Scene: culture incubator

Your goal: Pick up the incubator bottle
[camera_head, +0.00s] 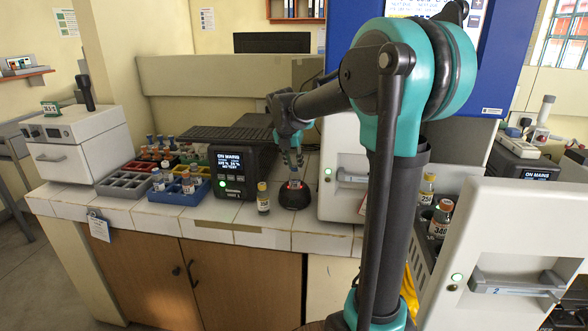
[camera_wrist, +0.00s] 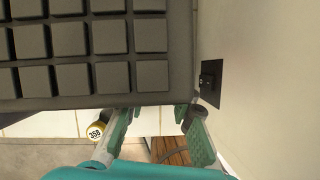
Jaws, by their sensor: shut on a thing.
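My gripper (camera_head: 293,160) reaches down over a round black device (camera_head: 294,197) on the counter. It is shut on a small pale thing, apparently a bottle (camera_head: 295,184), just above or on the device; I cannot tell which. A red glow shows there. The fingers also show in the wrist view (camera_wrist: 158,128), but the held thing is not clear there. A yellow-capped bottle (camera_head: 263,198) stands upright to the left of the device; a cap marked 358 (camera_wrist: 97,131) shows beside the left finger in the wrist view. Bottles marked 254 (camera_head: 426,190) and 340 (camera_head: 440,219) stand at the right.
A black display unit (camera_head: 232,170) stands left of the device. The white incubator (camera_head: 343,150) is close on its right; another white door (camera_head: 500,255) is in the right foreground. Coloured racks (camera_head: 183,195) with several bottles stand left. A dark keyed grid (camera_wrist: 80,55) fills the wrist view's upper left.

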